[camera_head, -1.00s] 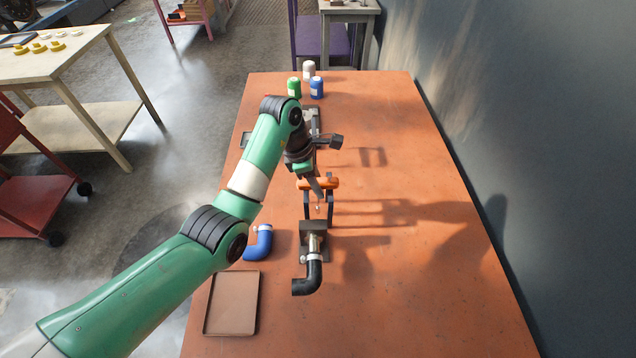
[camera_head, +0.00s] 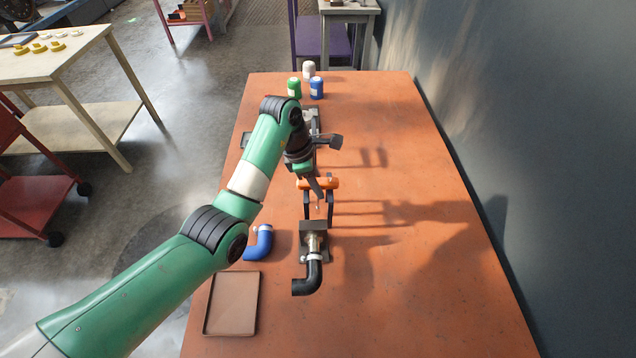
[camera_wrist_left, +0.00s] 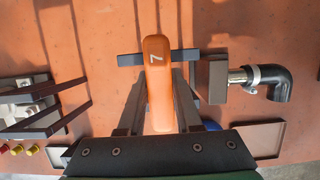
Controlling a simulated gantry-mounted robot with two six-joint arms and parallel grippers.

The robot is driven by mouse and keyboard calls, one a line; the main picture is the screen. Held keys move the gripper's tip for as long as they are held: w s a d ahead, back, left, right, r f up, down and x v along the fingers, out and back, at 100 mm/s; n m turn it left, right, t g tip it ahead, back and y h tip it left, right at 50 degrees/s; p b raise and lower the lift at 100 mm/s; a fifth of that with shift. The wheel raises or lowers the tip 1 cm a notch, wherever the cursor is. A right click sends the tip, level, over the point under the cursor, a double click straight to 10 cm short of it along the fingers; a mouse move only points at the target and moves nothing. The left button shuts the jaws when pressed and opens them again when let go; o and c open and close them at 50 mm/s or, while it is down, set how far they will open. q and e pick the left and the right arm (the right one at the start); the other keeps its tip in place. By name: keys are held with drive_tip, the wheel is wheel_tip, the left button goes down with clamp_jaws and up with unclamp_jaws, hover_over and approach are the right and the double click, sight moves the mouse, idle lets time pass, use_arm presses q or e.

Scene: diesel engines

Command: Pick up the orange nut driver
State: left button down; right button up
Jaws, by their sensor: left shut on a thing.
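The orange nut driver (camera_head: 326,184) has an orange handle and lies across a dark stand (camera_head: 331,208) on the table. Its handle also shows in the left wrist view (camera_wrist_left: 157,80), with a white 7 on it. My left gripper (camera_head: 316,184) is shut on the handle, one finger on each side of it. In the left wrist view my left gripper's fingers (camera_wrist_left: 158,100) flank the handle. The handle appears to be still at the stand; whether it is lifted clear I cannot tell. My right gripper is not in view.
A black elbow hose (camera_head: 309,278) on a fitting lies in front of the stand. A blue elbow (camera_head: 261,243) and an empty brown tray (camera_head: 232,304) are to the left. Several small bottles (camera_head: 316,88) stand at the back. The table's right side is clear.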

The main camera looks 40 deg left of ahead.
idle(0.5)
use_arm(q)
wheel_tip(320, 180, up, 7)
drive_tip(key=p, duration=0.3)
drive_tip(key=shift+r, duration=0.15)
wheel_tip(320, 180, up, 11)
drive_tip(key=p, duration=1.1)
wheel_tip(320, 180, up, 23)
drive_tip(key=p, duration=2.4)
hover_over(325, 180)
drive_tip(key=s+a, duration=0.1)
drive_tip(key=shift+s+a+b, duration=0.1)
drive_tip(key=shift+b, duration=0.25)
